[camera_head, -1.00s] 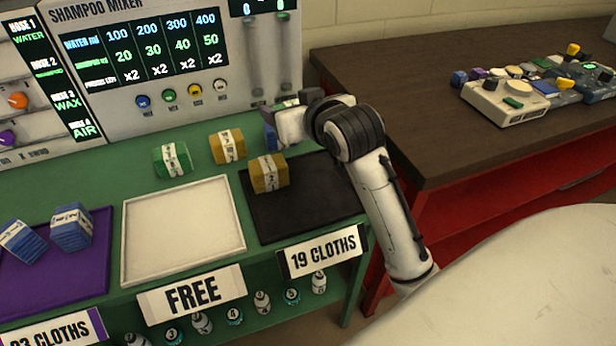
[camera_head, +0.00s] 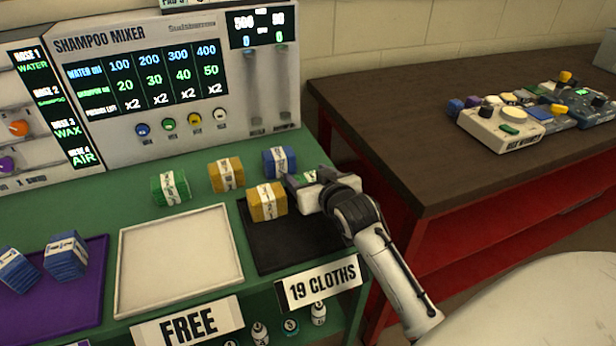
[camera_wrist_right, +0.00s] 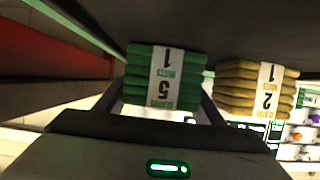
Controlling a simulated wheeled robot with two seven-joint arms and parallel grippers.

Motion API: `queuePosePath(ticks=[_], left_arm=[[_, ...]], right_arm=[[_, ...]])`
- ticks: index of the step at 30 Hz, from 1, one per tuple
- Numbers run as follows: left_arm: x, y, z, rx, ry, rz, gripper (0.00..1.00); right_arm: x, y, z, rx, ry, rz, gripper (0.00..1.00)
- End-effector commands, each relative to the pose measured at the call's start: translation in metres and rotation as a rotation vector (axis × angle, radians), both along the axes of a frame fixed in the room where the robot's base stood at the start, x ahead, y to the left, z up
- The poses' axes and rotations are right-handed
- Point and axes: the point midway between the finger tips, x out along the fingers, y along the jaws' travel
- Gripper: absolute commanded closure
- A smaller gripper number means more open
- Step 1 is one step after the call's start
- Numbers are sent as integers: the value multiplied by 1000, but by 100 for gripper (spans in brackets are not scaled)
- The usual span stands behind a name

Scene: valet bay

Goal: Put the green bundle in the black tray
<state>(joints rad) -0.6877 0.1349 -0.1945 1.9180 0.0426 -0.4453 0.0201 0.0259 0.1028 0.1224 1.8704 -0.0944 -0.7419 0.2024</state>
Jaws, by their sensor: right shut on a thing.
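My right gripper (camera_head: 307,184) is shut on a green bundle (camera_wrist_right: 148,78) with a white band. In the head view only a little of this bundle (camera_head: 308,177) shows between the fingers. It is at the right part of the black tray (camera_head: 290,250); I cannot tell whether it touches the tray. A yellow bundle (camera_head: 267,202) sits in the tray, left of my gripper, and also shows beside the green one in the wrist view (camera_wrist_right: 240,88). A second green bundle (camera_head: 171,187) lies on the green bench behind the white tray. My left gripper is out of view.
A blue bundle (camera_head: 279,161) and another yellow bundle (camera_head: 226,174) stand behind the trays. The white tray (camera_head: 180,262) is empty. A purple tray (camera_head: 70,305) holds blue bundles (camera_head: 66,256). The shampoo mixer (camera_head: 170,90) stands at the back. A dark table (camera_head: 400,130) is at right.

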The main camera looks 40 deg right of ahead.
Motion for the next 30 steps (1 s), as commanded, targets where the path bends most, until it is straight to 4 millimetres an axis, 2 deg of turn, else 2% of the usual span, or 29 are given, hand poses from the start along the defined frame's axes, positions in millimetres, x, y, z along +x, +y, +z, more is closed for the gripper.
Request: queuePosePath(ticks=[10,11,13,14,24,30], left_arm=[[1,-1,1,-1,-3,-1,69],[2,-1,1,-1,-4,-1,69],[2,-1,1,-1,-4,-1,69],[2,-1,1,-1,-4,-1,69],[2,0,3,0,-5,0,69],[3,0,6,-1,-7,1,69]], right_arm=[[0,0,-3,1,0,0,63],[0,0,-3,0,1,0,33],[0,0,-3,0,1,0,21],[0,0,-3,0,1,0,19],[0,0,2,0,-2,0,19],[-25,6,12,1,0,1,19]])
